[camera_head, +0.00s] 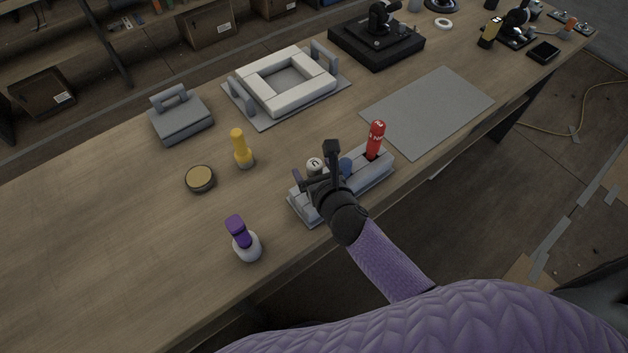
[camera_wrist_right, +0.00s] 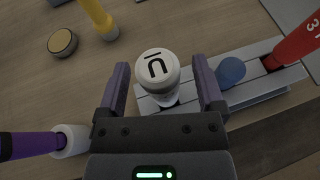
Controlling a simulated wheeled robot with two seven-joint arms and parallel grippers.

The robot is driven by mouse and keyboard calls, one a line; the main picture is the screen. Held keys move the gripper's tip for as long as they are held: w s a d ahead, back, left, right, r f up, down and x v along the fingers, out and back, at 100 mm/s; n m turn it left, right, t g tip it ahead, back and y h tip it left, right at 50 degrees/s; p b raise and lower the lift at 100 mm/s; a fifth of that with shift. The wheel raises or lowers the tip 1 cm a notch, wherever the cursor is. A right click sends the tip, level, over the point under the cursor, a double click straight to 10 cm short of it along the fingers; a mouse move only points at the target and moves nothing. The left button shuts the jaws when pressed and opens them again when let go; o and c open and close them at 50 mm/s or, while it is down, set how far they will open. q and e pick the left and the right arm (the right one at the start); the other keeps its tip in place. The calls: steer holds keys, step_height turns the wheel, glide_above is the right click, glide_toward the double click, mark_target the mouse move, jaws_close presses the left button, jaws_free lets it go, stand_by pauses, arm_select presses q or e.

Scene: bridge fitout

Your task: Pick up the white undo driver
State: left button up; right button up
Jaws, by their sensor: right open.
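The white undo driver (camera_head: 314,166) stands upright in a grey rack (camera_head: 382,176) near the table's front edge. Its round white cap with a dark curved-arrow mark shows in the right wrist view (camera_wrist_right: 158,68). My right gripper (camera_head: 318,168) is open above the rack. In the wrist view its two purple fingers (camera_wrist_right: 160,88) stand on either side of the white driver, with a gap on both sides. The driver's lower part is partly hidden. My left gripper is not in view.
A blue-topped driver (camera_wrist_right: 231,71) and a red driver (camera_head: 376,138) stand in the same rack, right of the white one. A yellow driver (camera_head: 241,148), a round tin (camera_head: 200,179) and a purple-and-white bottle (camera_head: 246,244) stand to the left. A grey mat (camera_head: 428,108) lies beyond.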

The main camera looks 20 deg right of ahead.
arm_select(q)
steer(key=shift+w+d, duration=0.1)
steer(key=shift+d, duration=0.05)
arm_select(e)
steer(key=shift+c, duration=0.7)
jaws_close()
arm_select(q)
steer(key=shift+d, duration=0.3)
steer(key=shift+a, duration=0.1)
